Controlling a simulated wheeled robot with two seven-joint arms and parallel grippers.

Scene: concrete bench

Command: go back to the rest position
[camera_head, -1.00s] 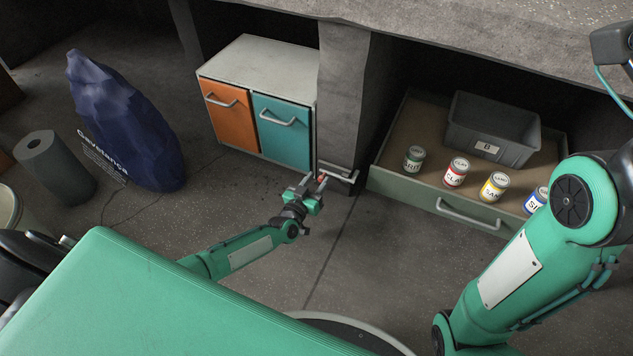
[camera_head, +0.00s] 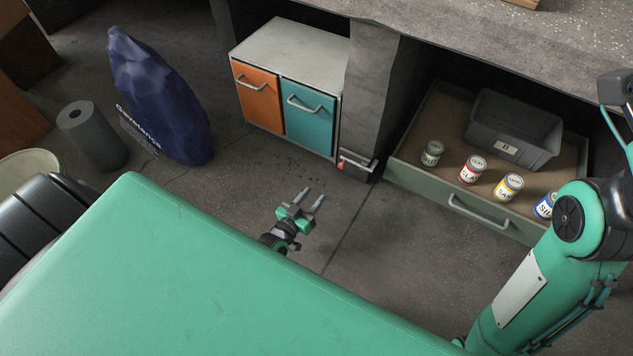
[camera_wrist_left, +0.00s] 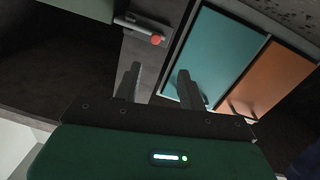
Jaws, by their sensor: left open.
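My left gripper (camera_head: 309,201) is open and empty in the head view, above the bare floor in front of the cabinet and the concrete pillar. Its two fingers also show apart in the left wrist view (camera_wrist_left: 158,82), with nothing between them. My green body covers the lower left of the head view and hides most of the left arm. My right arm stands at the right edge of the head view; its gripper is not in view.
A cabinet has orange (camera_head: 257,96) and teal (camera_head: 308,119) doors, both shut. An open drawer (camera_head: 408,172) holds a grey bin (camera_head: 512,130) and several labelled cans. A blue sack (camera_head: 160,100) and grey roll (camera_head: 92,136) stand at left. The middle floor is clear.

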